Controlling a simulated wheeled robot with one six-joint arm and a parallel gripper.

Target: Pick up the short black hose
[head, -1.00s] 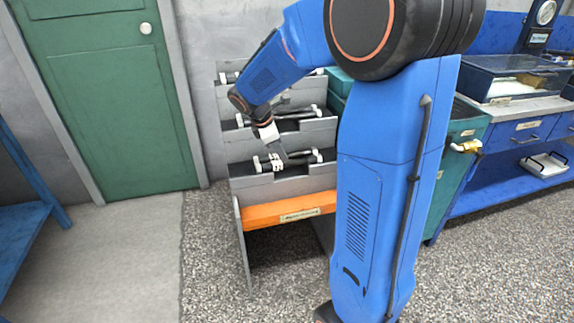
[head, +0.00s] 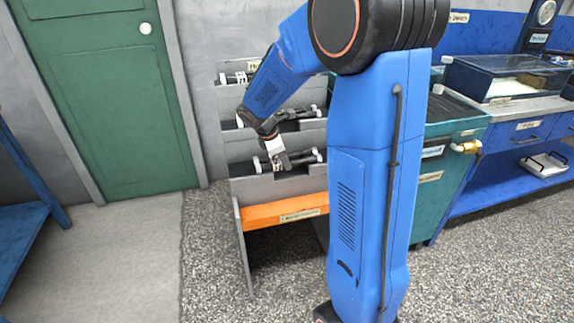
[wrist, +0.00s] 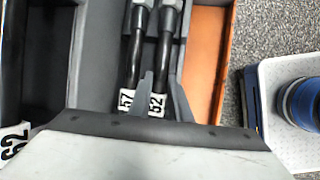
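Two black hoses with silver end fittings lie side by side in a grey rack compartment in the wrist view. The left hose (wrist: 131,55) has a white tag reading 57, and the right hose (wrist: 162,55) a tag reading 52. My gripper (wrist: 163,90) is open, its left finger over the gap between the hoses and its right finger just right of the 52 hose. I cannot tell whether it touches. In the head view my gripper (head: 283,165) is at the lowest tier, partly hiding the hoses (head: 305,157) there.
The stepped grey rack (head: 245,188) has more hoses (head: 300,114) on higher tiers and an orange front strip (head: 262,214). A grey divider (wrist: 95,50) stands left of the two hoses. A white tray with a blue round part (wrist: 302,103) shows at right in the wrist view.

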